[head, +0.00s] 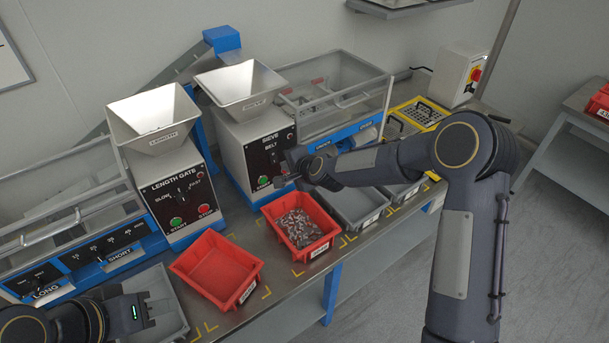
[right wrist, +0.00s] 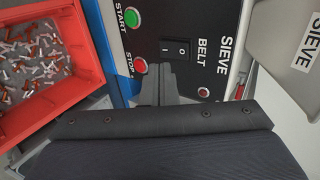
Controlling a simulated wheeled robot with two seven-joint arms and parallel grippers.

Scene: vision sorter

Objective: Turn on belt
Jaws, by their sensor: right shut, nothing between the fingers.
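The sieve machine (head: 240,125) has a black panel marked SIEVE and BELT. In the right wrist view, the panel shows a black belt rocker switch (right wrist: 175,50) marked I and O, a green START button (right wrist: 131,17) and a red STOP button (right wrist: 139,64). My right gripper (head: 281,182) is shut and empty in front of this panel, partly covering its lower part in the head view. In the right wrist view its fingertips (right wrist: 157,72) are just below the switch and beside STOP; I cannot tell whether they touch the panel. My left gripper (head: 148,310) is at the lower left, its jaw opening unclear.
A red bin of small metal parts (head: 325,244) stands below the sieve panel, with an empty red bin (head: 200,289) to its left. The length gate machine (head: 165,145) stands left of the sieve. A grey tray (head: 357,222) lies to the right.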

